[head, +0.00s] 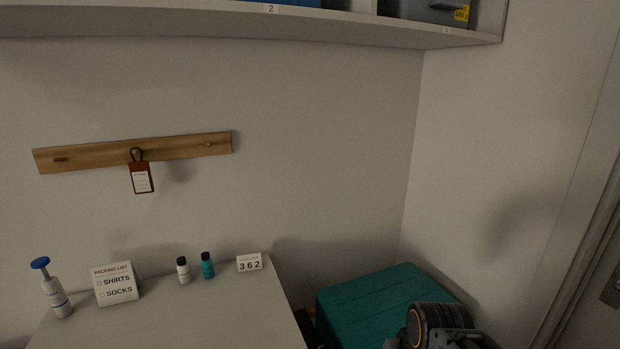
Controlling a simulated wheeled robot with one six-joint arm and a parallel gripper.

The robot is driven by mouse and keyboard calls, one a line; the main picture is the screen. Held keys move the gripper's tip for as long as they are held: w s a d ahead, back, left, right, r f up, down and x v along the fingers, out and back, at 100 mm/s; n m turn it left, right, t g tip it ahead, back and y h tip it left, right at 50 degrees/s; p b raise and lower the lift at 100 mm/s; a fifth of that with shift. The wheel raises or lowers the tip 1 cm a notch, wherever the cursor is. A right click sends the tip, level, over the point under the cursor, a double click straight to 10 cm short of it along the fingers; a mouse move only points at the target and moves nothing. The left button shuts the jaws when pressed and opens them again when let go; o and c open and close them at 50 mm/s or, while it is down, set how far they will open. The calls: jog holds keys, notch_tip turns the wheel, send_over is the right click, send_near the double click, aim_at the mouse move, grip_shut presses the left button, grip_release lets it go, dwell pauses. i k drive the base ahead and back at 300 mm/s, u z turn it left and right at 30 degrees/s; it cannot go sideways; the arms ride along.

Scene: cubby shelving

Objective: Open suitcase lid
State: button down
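No suitcase can be made out for certain in the head view. A teal box-like thing (365,300) stands low in the corner, right of the white table. Its flat top shows, but its lower part is cut off by the picture's bottom edge. I cannot tell whether it is the suitcase. A dark round joint of my arm with an orange ring covers part of its right front. My gripper's fingers are not in view.
The white table (190,318) bears a pump bottle (58,298), a packing list card (115,284), two small bottles (207,266) and a 362 card (249,263). A red tag (141,178) hangs from a wooden rail (195,146). A shelf (200,24) runs above.

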aim_at(362, 312)
jog(key=u, duration=0.8)
jog(key=k, duration=0.35)
jog(key=z, duration=0.9)
